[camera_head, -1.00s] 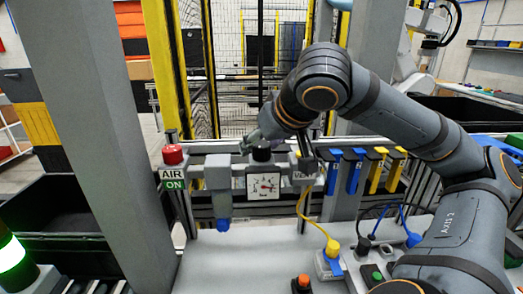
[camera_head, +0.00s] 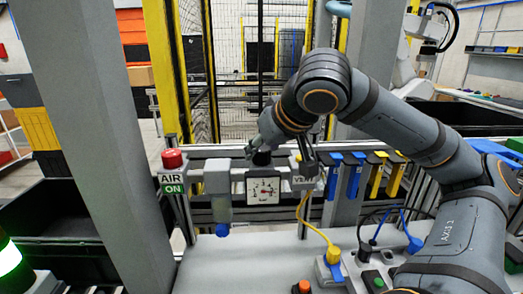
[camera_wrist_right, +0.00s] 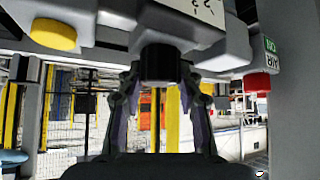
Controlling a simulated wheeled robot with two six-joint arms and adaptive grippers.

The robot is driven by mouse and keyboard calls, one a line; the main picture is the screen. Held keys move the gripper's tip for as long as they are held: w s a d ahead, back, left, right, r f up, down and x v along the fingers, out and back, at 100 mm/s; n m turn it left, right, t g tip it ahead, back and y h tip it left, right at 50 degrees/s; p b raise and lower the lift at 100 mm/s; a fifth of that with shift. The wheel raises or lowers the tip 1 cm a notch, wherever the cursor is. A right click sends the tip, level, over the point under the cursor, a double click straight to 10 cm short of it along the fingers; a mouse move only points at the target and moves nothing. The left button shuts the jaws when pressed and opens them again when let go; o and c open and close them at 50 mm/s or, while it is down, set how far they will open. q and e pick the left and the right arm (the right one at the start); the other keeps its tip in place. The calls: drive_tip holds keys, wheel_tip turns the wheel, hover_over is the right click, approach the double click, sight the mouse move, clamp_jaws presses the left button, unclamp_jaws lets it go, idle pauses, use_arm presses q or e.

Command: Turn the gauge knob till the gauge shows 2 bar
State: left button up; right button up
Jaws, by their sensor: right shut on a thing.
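The gauge (camera_head: 263,190) is a white square dial on the grey air unit. Its needle is too small and blurred to read. The black gauge knob (camera_head: 262,158) stands on top of the gauge block. My right gripper (camera_head: 257,149) is at the knob, its arm reaching in from the right. In the right wrist view, the knob (camera_wrist_right: 158,62) sits between the two fingers of my right gripper (camera_wrist_right: 158,82), which is shut on it. Part of the dial (camera_wrist_right: 208,10) shows at that view's top edge, with its markings cut off. My left gripper is not in view.
A red button (camera_head: 172,159) tops the AIR ON sign (camera_head: 172,183) to the left. A vent block (camera_head: 305,182) with a yellow hose stands close on the right. Blue and yellow clips (camera_head: 353,172) hang further right. A grey post (camera_head: 88,130) rises at the left.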

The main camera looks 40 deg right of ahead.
drive_tip(key=n+y+b, duration=0.1)
drive_tip(key=b, duration=0.1)
drive_tip(key=n+b, duration=0.1)
drive_tip(key=shift+f+y+b, duration=0.3)
drive_tip(key=shift+y+b, duration=0.05)
drive_tip(key=shift+y, duration=0.05)
drive_tip(key=shift+r+n+y+b, duration=0.1)
drive_tip(key=shift+n+y+b, duration=0.65)
drive_tip(key=shift+n, duration=0.35)
drive_tip(key=n+y, duration=0.2)
drive_tip(key=shift+r+n+g+b, duration=0.15)
drive_tip(key=shift+n+g+b, duration=0.15)
drive_tip(key=shift+n, duration=0.1)
drive_tip(key=shift+n+y, duration=0.65)
drive_tip(key=shift+n, duration=0.25)
drive_tip(key=shift+r+n+g+y, duration=0.15)
drive_tip(key=shift+n+g+y, duration=0.5)
drive_tip(key=shift+n, duration=0.25)
drive_tip(key=shift+n+g+y+p, duration=0.6)
drive_tip(key=shift+n+p, duration=0.2)
drive_tip(key=shift+n, duration=0.3)
drive_tip(key=shift+n+g+y+p, duration=0.45)
drive_tip(key=shift+n+g+p, duration=0.25)
drive_tip(key=shift+n, duration=0.3)
